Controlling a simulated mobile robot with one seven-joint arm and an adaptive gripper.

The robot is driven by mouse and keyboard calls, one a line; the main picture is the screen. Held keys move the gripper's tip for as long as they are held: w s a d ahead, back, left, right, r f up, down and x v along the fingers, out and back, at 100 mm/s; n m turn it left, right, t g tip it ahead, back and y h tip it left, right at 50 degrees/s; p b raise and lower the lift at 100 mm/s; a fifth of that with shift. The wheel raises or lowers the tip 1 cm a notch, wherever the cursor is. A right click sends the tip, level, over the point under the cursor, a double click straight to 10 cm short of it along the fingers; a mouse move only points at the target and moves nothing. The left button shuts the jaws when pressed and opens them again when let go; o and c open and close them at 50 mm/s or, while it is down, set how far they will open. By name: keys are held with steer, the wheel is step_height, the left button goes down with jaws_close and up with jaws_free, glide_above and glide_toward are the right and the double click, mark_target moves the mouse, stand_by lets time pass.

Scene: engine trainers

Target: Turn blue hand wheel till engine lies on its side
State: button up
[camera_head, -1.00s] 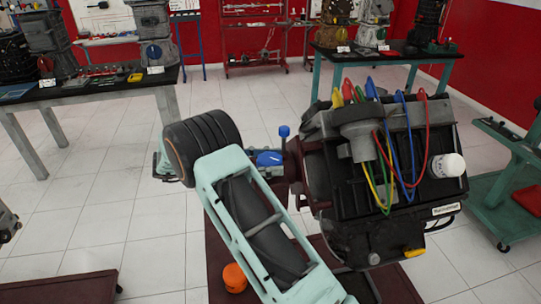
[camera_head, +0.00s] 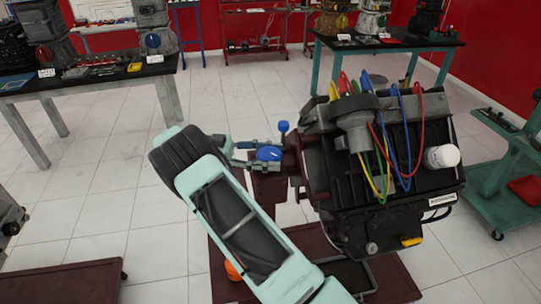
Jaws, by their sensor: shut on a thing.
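The engine (camera_head: 385,170) is a dark block with red, yellow, green and blue leads and a white filter (camera_head: 442,157). It hangs on a dark red stand (camera_head: 395,280) at centre right, its top facing up and slightly tilted. The blue hand wheel (camera_head: 268,154) is on the stand's left side, with a blue knob (camera_head: 284,126) just above it. My gripper (camera_head: 262,149) reaches in from the left and is shut on the blue hand wheel. My arm hides part of the gripper, and the exact finger contact is too small to see.
A workbench (camera_head: 90,84) with engine parts stands at back left, and another (camera_head: 390,43) at back right. A green trolley (camera_head: 500,185) is at the right. Tiled floor is open at left.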

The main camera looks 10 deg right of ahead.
mark_target(271, 152)
steer(key=o, duration=1.2)
step_height(271, 152, up, 10)
steer(key=shift+f, duration=0.1)
